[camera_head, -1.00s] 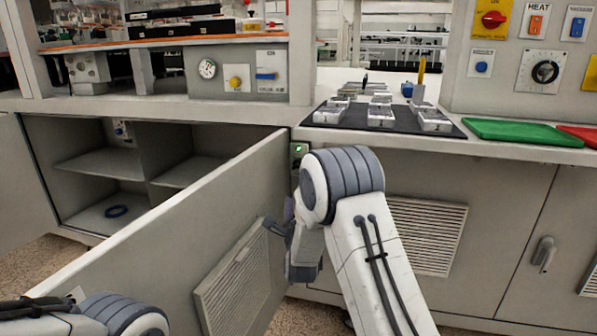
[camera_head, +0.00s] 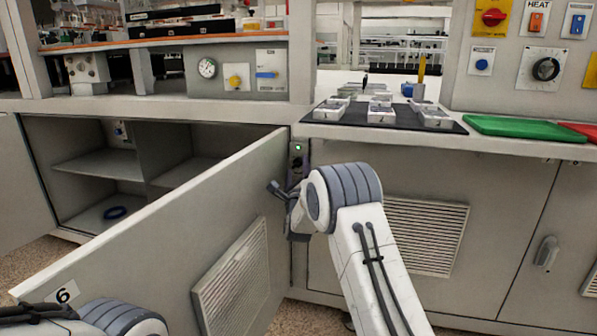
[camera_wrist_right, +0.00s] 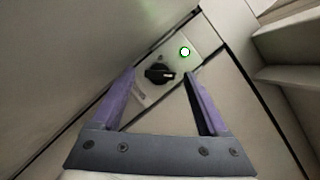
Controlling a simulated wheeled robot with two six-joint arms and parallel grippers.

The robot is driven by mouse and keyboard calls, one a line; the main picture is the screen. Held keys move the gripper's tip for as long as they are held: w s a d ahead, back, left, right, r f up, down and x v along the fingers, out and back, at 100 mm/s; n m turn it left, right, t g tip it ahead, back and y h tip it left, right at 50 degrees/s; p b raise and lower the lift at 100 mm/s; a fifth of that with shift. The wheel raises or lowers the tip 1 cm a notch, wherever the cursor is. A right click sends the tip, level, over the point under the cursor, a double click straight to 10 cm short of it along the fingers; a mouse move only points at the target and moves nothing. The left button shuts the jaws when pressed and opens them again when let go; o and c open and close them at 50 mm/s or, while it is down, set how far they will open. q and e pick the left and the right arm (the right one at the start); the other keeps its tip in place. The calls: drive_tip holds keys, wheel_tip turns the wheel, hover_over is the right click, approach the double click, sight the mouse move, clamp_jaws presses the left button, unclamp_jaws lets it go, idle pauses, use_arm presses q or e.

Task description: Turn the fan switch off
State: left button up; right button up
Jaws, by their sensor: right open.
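The fan switch appears to be a black rotary knob (camera_wrist_right: 159,74) on a small pale plate (camera_wrist_right: 148,92), with a lit green lamp (camera_wrist_right: 184,52) beside it. In the head view the lamp (camera_head: 298,148) glows on the narrow post beside the open cabinet door. The knob below it is small and partly hidden by my arm. My right gripper (camera_wrist_right: 159,82) is open, its two purple fingers on either side of the knob in the wrist view. I cannot tell whether they touch it. My left gripper is out of view; only part of the left arm shows.
The open cabinet door (camera_head: 165,235), marked 6, stands close to the left of my right arm. The bench top above holds a black mat (camera_head: 335,123) with several metal pieces and a green board (camera_head: 520,130). A vented panel (camera_head: 425,235) lies to the right.

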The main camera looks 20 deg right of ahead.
clamp_jaws()
drive_tip(key=shift+d, duration=0.2)
drive_tip(key=shift+a, duration=0.1)
